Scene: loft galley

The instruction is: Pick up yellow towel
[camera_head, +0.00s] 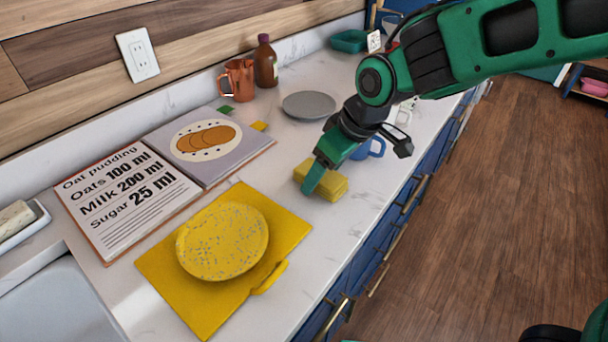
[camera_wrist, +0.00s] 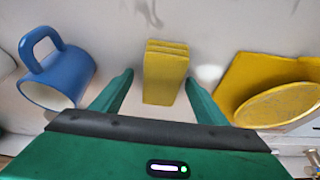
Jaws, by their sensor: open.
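The yellow towel (camera_head: 331,186) is a small folded block lying on the white countertop, to the right of the open recipe book. In the wrist view the towel (camera_wrist: 163,72) shows its stacked folds between my two fingers. My gripper (camera_head: 312,178) is open and points down at the towel. In the wrist view my gripper (camera_wrist: 160,92) has one green finger on each side of the towel, with a gap on both sides. In the head view the near finger hides part of the towel.
A blue mug (camera_wrist: 58,75) lies left of the towel in the wrist view. A yellow speckled plate (camera_head: 222,241) rests on a yellow board (camera_head: 172,288). The recipe book (camera_head: 120,205), a grey plate (camera_head: 308,105), a copper pitcher (camera_head: 239,78) and a brown bottle (camera_head: 265,65) are around.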

